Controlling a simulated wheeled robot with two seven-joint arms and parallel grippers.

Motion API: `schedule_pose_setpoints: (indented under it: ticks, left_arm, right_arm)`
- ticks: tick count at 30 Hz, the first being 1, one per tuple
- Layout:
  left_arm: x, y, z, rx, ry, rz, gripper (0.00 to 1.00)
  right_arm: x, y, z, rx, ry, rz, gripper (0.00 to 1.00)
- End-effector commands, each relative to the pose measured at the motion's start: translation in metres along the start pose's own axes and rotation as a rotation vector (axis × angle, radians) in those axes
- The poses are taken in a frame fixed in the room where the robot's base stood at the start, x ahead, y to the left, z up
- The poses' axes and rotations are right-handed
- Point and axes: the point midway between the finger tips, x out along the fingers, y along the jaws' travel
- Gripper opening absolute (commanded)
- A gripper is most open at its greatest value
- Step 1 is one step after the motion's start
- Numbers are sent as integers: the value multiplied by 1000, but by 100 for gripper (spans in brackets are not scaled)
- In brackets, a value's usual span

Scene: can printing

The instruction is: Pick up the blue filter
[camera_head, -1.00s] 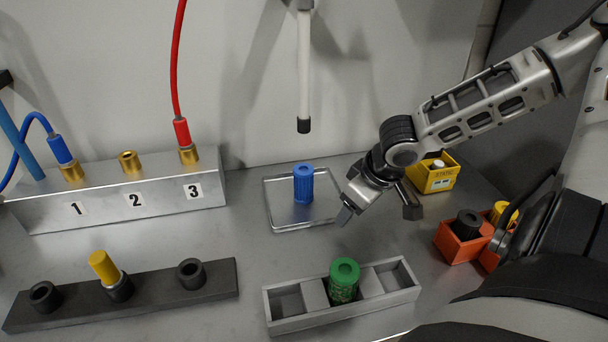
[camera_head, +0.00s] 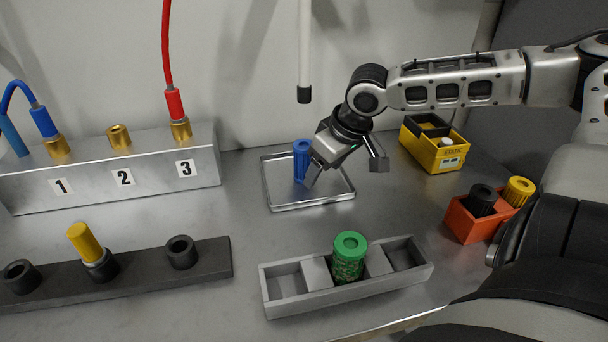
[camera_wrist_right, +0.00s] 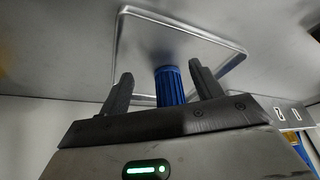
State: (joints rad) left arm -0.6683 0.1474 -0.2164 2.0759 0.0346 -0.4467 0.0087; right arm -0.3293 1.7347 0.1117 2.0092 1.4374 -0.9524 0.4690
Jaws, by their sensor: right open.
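The blue filter (camera_head: 301,160) is a ribbed blue cylinder standing upright on a clear, metal-edged square tray (camera_head: 311,200). My right gripper (camera_head: 340,172) is open, just to the right of the filter in the head view, and overlaps its right edge there. In the right wrist view the blue filter (camera_wrist_right: 171,86) shows between the two spread fingers of my right gripper (camera_wrist_right: 162,90), with a gap on each side. The tray (camera_wrist_right: 190,25) fills the upper part of that view. The filter's lower end is partly hidden by the gripper in the head view. My left gripper is not in view.
A grey holder (camera_head: 290,304) with a green cylinder (camera_head: 350,258) stands in front. A yellow bin (camera_head: 425,150) and an orange bin (camera_head: 463,225) stand at right. A numbered metal block (camera_head: 95,183) and a black rack (camera_head: 135,272) are at left. A white rod (camera_head: 304,45) hangs above.

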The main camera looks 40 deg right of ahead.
Motion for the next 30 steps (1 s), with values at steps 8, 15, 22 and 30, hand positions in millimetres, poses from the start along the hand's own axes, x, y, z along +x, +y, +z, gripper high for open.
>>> schedule_pose_setpoints:
  ticks: [8,15,22,30]
  left_arm:
    - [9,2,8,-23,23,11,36]
    - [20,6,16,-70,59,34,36]
    - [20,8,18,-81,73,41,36]
    - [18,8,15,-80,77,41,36]
  right_arm:
    - [9,-1,-9,-4,1,3,65]
    - [25,-4,-43,-7,0,0,65]
    - [31,-5,-46,-4,4,-7,65]
    - [30,-5,-47,-4,4,-7,54]
